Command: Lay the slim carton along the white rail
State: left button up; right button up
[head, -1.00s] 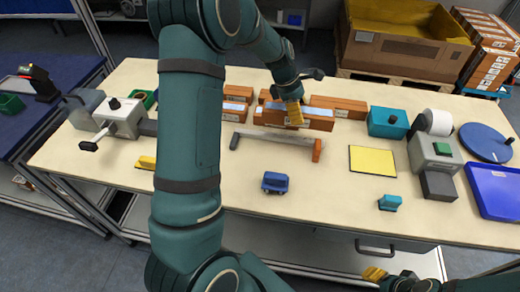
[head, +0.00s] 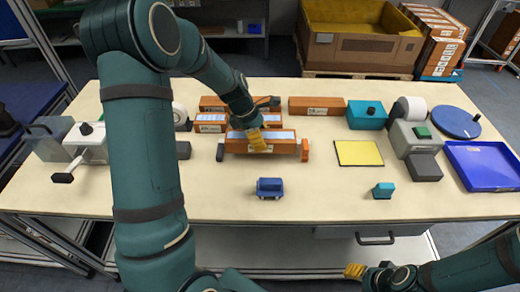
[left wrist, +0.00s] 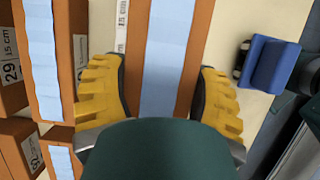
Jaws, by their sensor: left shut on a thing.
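The slim carton (head: 280,147) is orange-brown with a pale blue top strip. My left gripper (head: 258,141) is shut on it, and the yellow fingers press its two long sides in the left wrist view, where the carton (left wrist: 165,60) runs between them. The carton is level and roughly parallel to the rail. It hides the rail's middle; only the grey end (head: 220,150) and orange end (head: 305,150) show. I cannot tell whether the carton touches the rail or table. My right gripper (head: 355,271) is low at the front, its opening unclear.
Several other cartons (head: 316,106) stand behind. A blue toy-like block (head: 270,187) lies in front, with a yellow mat (head: 358,153) and a teal block (head: 383,190) to the right. The front middle of the table is largely clear.

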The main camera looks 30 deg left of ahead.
pick_arm(q)
jog(key=shift+f+b, duration=0.45)
jog(key=shift+f, duration=1.65)
jog(key=shift+f, duration=0.2)
jog(key=o, duration=1.4)
jog(key=shift+c, duration=0.2)
jog(key=shift+r, duration=0.1)
jog(key=p+v, duration=0.2)
jog(key=v, duration=1)
jog(key=shift+r, duration=0.1)
